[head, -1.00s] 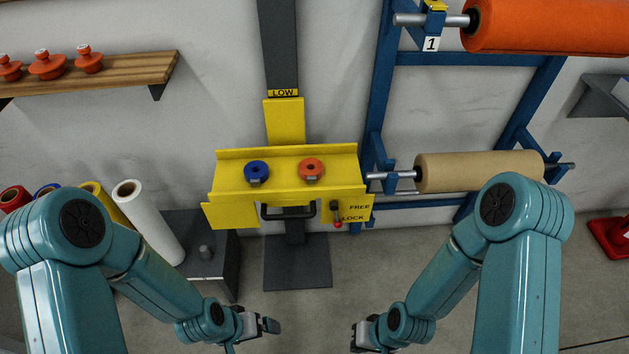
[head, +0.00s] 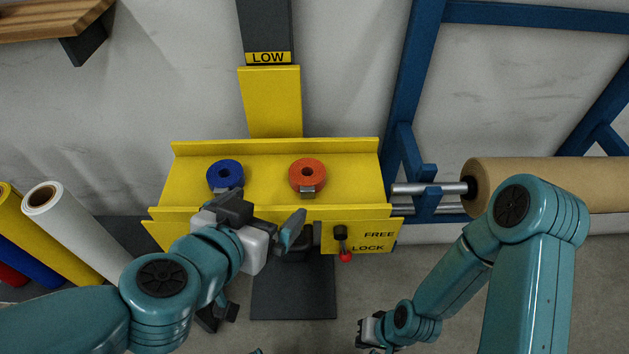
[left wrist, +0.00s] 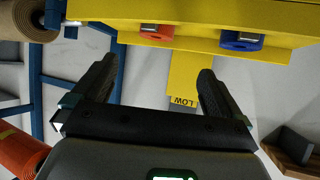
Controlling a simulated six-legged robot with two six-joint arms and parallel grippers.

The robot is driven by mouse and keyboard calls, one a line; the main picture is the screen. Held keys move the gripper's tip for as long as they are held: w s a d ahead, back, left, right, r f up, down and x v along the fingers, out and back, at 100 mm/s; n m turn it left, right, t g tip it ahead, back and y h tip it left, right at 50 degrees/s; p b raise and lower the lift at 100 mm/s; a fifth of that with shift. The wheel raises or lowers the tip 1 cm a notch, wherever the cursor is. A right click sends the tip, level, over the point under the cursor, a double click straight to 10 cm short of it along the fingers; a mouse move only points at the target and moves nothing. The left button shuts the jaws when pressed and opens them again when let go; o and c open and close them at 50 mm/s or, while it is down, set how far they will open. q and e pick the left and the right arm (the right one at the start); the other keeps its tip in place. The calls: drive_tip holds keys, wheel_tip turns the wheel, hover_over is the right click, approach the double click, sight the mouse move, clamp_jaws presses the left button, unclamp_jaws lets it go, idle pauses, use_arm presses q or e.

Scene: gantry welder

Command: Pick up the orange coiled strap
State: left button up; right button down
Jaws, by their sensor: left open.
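The orange coiled strap (head: 297,176) lies on the right part of the yellow tray (head: 260,183), with a grey metal buckle at its front. It also shows in the left wrist view (left wrist: 153,31), at the top. My left gripper (head: 264,217) is open and empty, with its two fingers apart, in front of the tray and left of the orange strap. In the left wrist view its fingers (left wrist: 157,68) point up toward the tray, apart from the strap. My right gripper (head: 369,332) is low at the bottom; its jaws are too small to read.
A blue coiled strap (head: 223,172) lies on the tray's left part, close to my left gripper. A red-knobbed lever (head: 342,243) sticks out on the front right. A blue rack (head: 411,90) with a brown roll (head: 560,182) stands right; several rolls lean left.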

use_arm(q)
drive_tip(key=p, duration=0.5)
approach(305, 176)
drive_tip(key=x, duration=0.2)
drive_tip(key=b+x, duration=0.1)
drive_tip(key=shift+w+a+f, duration=0.1)
drive_tip(key=shift+a+f, duration=0.15)
drive_tip(key=shift+f, duration=0.05)
drive_tip(key=b+x, duration=0.1)
drive_tip(key=x, duration=0.4)
drive_tip(key=shift+d, duration=0.3)
drive_tip(key=shift+w+d+f, duration=0.15)
drive_tip(key=shift+w+f, duration=0.05)
drive_tip(key=shift+w, duration=0.2)
drive_tip(key=shift+r, duration=0.1)
drive_tip(key=c, duration=1.2)
drive_tip(key=shift+o, duration=0.2)
drive_tip(key=shift+r, duration=0.1)
